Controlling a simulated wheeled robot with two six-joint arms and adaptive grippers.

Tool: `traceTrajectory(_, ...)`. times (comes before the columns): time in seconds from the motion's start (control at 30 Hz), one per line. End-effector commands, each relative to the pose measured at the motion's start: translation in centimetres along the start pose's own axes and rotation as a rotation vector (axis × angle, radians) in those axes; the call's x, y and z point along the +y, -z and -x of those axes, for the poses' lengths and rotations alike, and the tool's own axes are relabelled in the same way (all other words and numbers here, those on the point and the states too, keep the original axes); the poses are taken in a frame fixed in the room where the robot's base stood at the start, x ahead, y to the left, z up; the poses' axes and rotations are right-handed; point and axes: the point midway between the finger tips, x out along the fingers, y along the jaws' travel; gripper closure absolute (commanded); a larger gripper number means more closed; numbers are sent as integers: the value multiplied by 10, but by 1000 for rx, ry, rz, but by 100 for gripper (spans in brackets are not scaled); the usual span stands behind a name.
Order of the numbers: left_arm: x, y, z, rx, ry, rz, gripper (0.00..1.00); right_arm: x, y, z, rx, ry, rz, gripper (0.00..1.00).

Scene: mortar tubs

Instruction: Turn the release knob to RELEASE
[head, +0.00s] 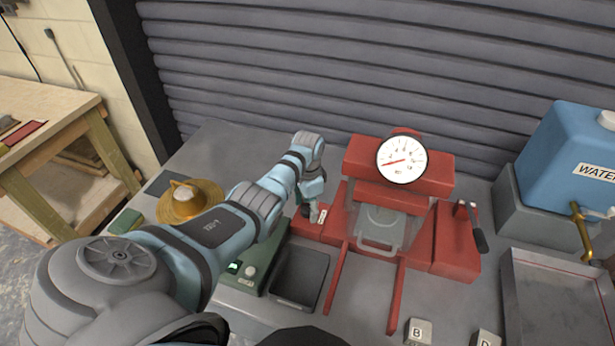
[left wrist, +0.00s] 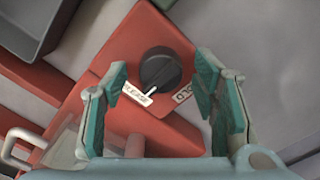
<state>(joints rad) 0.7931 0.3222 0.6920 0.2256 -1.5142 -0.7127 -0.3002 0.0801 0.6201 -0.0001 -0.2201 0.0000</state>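The release knob (left wrist: 160,68) is round and black, on a red plate of the press (left wrist: 135,45) in the left wrist view. Its white pointer mark points down-left, at the white RELEASE label (left wrist: 137,94). The HOLD label (left wrist: 183,94), partly cut by a finger, lies to the right. My left gripper (left wrist: 160,82) is open, with teal fingers on either side of the knob and a visible gap to each. In the head view my left gripper (head: 314,202) is above the red press's left side and largely hides the knob. My right gripper is not in view.
A dial gauge (head: 402,160) tops the press, with a black-handled lever (head: 477,228) at its right. A blue water tank (head: 570,150) and a metal tray (head: 550,295) are right.

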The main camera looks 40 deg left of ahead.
Motion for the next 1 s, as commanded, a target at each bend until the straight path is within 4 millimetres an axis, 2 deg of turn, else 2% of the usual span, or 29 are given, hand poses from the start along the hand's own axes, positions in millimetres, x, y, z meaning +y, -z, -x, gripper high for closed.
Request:
traceTrajectory(0.27,-1,1,5,2,3,1,46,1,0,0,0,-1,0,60)
traceTrajectory(0.37,-2,1,21,4,4,-1,46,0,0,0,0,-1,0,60)
traceTrajectory(0.6,-1,2,88,4,4,-1,46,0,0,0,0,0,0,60)
traceTrajectory(0.7,-1,2,108,2,2,0,46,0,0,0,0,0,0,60)
traceTrajectory(0.8,0,1,118,0,1,0,46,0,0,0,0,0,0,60)
traceTrajectory(1.0,0,1,120,-1,0,0,46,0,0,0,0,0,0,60)
